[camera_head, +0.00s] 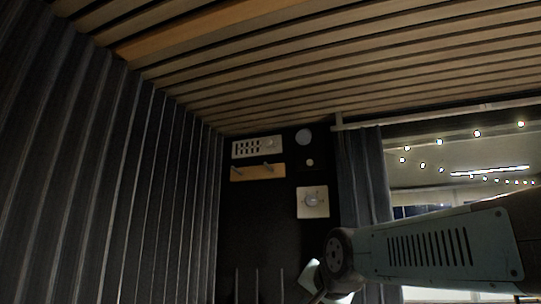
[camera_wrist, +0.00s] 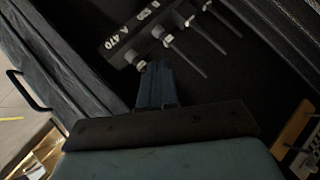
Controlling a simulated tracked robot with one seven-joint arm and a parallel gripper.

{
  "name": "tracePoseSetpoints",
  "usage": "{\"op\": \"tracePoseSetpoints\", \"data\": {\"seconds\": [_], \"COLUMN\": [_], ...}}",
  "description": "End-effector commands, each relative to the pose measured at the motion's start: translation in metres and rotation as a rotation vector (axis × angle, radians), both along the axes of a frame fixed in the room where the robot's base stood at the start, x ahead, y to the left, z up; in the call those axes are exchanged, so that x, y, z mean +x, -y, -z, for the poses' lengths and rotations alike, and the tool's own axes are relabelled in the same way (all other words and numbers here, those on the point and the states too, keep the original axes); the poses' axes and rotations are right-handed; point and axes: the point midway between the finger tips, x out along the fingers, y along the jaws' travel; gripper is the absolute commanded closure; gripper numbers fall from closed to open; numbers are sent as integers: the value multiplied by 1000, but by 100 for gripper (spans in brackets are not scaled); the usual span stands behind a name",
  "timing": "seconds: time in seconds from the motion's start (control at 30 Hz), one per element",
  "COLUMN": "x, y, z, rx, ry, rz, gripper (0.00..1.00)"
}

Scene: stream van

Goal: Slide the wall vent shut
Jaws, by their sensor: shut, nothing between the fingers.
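The wall vent (camera_head: 257,147) is a white slotted plate high on the dark back wall in the head view. Dark slots show on its left part and a small round detail on its right; how far it is open is too small to tell. In the wrist view, a corner of what looks like the same white plate (camera_wrist: 309,160) shows at the lower right edge, the rest cut off. My gripper (camera_wrist: 157,72) is shut and empty, pointing at the dark wall, away from the vent and to its left in that view.
A wooden strip with pegs (camera_head: 257,171) is directly under the vent. A square white dial plate (camera_head: 312,201) and round fittings (camera_head: 304,137) are to the right. A labelled rack (camera_wrist: 150,28) with several thin rods lies beyond my fingertips. A black handle (camera_wrist: 27,92) is at left.

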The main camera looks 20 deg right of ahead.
Motion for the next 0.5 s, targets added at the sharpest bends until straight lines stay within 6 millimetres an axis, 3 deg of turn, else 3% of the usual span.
{"op": "tracePoseSetpoints", "data": {"seconds": [0.03, 0.2, 0.5], "x": [18, 66, 113], "y": [1, 5, 13], "z": [-27, -119, -273], "rx": [86, 437, 1089], "ry": [70, 318, 686], "rz": [42, 159, 157], "gripper": [100, 100, 100]}}
